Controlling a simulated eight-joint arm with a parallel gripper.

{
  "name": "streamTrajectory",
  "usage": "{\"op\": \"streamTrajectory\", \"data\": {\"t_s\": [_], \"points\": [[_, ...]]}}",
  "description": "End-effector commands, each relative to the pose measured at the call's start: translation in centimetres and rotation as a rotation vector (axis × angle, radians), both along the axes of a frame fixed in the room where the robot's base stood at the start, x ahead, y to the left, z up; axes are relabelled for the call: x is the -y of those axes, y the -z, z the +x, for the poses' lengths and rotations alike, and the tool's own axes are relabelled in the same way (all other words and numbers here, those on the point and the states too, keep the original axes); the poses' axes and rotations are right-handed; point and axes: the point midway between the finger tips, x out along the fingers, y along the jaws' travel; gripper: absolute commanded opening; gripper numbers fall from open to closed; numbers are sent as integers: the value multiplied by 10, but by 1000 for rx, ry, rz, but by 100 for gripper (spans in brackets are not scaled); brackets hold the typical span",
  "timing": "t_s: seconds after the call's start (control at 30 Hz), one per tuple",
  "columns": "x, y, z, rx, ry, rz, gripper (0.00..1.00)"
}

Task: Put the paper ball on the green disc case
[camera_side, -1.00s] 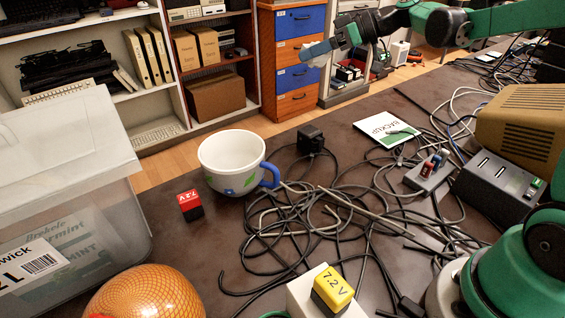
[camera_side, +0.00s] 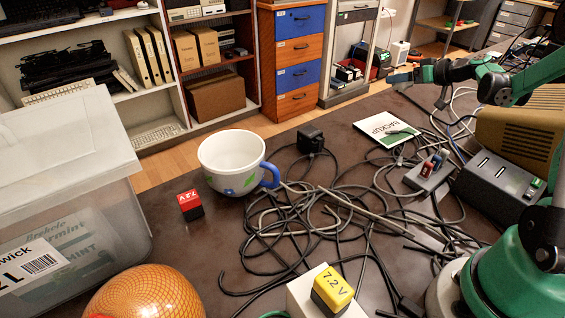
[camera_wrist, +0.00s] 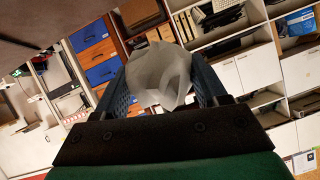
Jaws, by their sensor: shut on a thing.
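The paper ball (camera_wrist: 158,76) is whitish and crumpled. In the wrist view it sits between the two fingers of my gripper (camera_wrist: 160,82), which are shut on it. In the side view my gripper (camera_side: 398,78) is at the upper right, above the far side of the table; I cannot make out the ball there. The disc case (camera_side: 384,128) is a flat white square with green edging and the word BACKUP. It lies on the table below and slightly left of my gripper in the picture. A thin dark thing crosses its right part.
Tangled cables (camera_side: 330,215) cover the middle of the table. A white mug (camera_side: 230,160) with a blue handle, a red block (camera_side: 190,205), a yellow block (camera_side: 333,289) and a clear bin (camera_side: 110,235) stand left and front. A grey switch box (camera_side: 492,188) stands right of the case.

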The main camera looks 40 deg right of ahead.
Motion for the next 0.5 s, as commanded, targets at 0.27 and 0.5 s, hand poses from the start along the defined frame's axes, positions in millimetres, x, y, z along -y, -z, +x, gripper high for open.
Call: {"op": "streamTrajectory", "data": {"t_s": [0.27,0.5], "points": [[0,60,0,0,-1,0,18],[0,82,0,0,-1,0,18]]}}
